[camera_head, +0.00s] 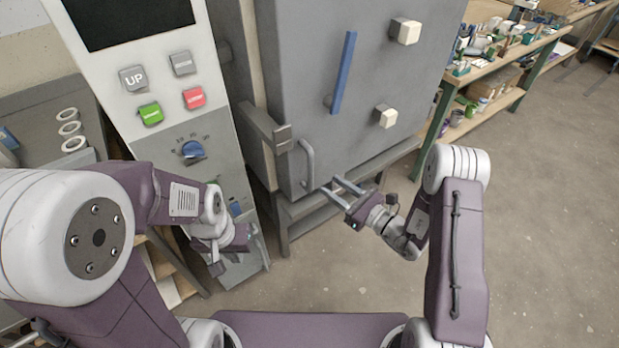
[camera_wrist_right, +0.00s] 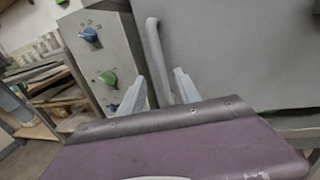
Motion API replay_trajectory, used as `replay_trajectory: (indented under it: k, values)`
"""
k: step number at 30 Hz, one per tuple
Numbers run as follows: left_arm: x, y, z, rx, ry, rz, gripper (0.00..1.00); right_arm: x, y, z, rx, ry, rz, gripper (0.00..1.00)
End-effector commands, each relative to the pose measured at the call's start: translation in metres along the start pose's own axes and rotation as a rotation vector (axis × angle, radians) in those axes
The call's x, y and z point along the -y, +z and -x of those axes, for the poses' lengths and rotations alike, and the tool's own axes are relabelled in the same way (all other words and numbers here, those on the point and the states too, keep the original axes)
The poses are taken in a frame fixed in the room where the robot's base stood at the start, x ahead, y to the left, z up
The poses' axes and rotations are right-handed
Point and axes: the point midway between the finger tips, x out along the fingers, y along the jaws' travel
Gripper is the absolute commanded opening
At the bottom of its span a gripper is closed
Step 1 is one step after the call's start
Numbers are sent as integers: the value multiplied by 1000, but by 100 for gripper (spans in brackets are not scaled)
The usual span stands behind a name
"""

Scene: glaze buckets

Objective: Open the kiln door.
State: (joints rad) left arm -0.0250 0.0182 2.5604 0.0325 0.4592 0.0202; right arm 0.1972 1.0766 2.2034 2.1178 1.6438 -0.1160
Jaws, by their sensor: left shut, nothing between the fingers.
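The grey kiln door (camera_head: 365,85) fills the upper middle of the head view and looks closed. Its curved grey handle (camera_head: 309,165) stands at the lower left of the door, beside a latch bracket (camera_head: 283,138). My right gripper (camera_head: 329,185) is open, its two fingers pointing at the handle's lower end from the right. In the right wrist view, the handle (camera_wrist_right: 156,55) runs down between the two spread fingers (camera_wrist_right: 160,82); I cannot tell whether they touch it. My left gripper (camera_head: 216,265) is shut and empty, low in front of the control panel.
The control panel (camera_head: 140,60) with a screen, buttons and a blue knob (camera_head: 193,150) stands left of the kiln. A blue bar (camera_head: 343,75) and white blocks stick out from the door. A cluttered workbench (camera_head: 500,62) stands at right. The floor (camera_head: 555,200) at right is clear.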

Motion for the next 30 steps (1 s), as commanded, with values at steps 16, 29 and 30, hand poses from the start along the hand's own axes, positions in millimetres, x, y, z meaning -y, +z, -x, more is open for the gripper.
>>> replay_trajectory:
  k: [16, 29, 30]
  values:
    - [0, 0, 1, 0, 0, 0, 0, -2, 1, -87, 0, 5, 2, 40]
    - [0, 0, 1, 0, 0, 0, 0, -1, 1, -90, -1, 3, 1, 0]
    - [0, 0, 1, 0, 0, 0, 0, -1, 1, -90, -1, 4, 1, 0]
